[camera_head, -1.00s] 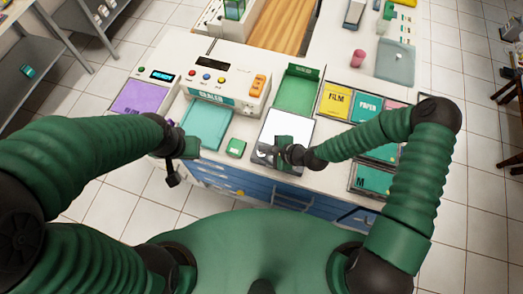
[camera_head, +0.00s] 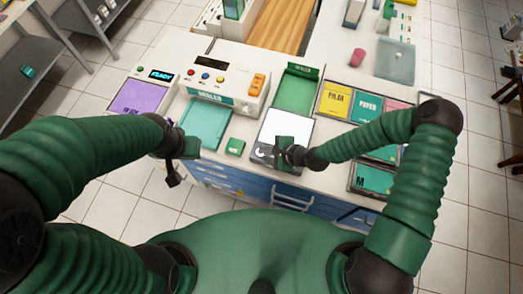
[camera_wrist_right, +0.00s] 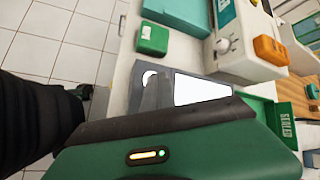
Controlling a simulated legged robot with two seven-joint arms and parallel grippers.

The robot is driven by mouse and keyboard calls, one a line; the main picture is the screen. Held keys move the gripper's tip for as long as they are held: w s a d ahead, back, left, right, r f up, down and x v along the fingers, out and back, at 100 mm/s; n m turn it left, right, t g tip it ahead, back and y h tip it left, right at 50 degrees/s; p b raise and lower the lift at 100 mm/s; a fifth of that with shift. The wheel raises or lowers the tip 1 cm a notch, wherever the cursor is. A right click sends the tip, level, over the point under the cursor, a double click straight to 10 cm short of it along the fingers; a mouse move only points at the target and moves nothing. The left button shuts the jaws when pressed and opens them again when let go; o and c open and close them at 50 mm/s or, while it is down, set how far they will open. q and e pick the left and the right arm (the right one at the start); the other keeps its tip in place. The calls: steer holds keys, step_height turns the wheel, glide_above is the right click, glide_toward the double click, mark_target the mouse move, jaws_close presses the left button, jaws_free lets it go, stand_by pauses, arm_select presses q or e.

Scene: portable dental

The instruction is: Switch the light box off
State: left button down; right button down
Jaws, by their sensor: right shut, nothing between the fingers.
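The light box (camera_head: 288,127) is a flat grey unit with a bright white lit panel, on the front of the counter. It also shows in the right wrist view (camera_wrist_right: 203,88), with a white round mark on its grey front strip, partly covered. My right gripper (camera_head: 284,150) is shut and empty over the light box's front strip, hiding part of it. Whether it touches the strip cannot be told. My left gripper (camera_head: 178,168) hangs at the counter's front edge, left of the light box, away from it. Its finger opening is not clear.
A small green box (camera_head: 235,146) lies left of the light box. A green SEALED tray (camera_head: 295,92) stands behind it, and the white sealer machine (camera_head: 228,78) is behind left. FILM and PAPER bins (camera_head: 337,100) stand to the right, close to my right forearm.

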steer(key=shift+a, duration=0.1)
steer(key=shift+a+r, duration=0.1)
steer(key=shift+a, duration=0.05)
steer(key=shift+a+r+p, duration=0.4)
steer(key=shift+a+p, duration=0.05)
steer(key=shift+p, duration=0.05)
steer(key=shift+d, duration=0.1)
steer(key=shift+r, duration=0.1)
steer(key=shift+r+p, duration=0.35)
steer(key=shift+p, duration=0.05)
step_height(320, 180, up, 5)
steer(key=p, duration=0.4)
